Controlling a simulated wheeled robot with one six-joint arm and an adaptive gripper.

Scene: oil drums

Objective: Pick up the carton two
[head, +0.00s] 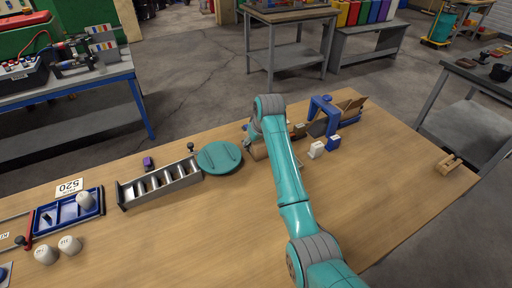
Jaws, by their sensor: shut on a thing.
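My arm reaches across the wooden table, and its wrist is bent down near the middle. My gripper (256,143) is mostly hidden behind the wrist and forearm. It is shut on a small brown carton (259,152), of which only part shows beneath the wrist. No number can be read on it, and I cannot tell whether it touches the table. Another small brown block (299,130) stands just right of the forearm.
A round teal lid (219,157) and a metal slotted tray (160,184) lie left of my gripper. A blue frame (323,115) with brown boards stands to the right. A blue tray (67,226) and white pieces (70,245) are far left. The front middle is clear.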

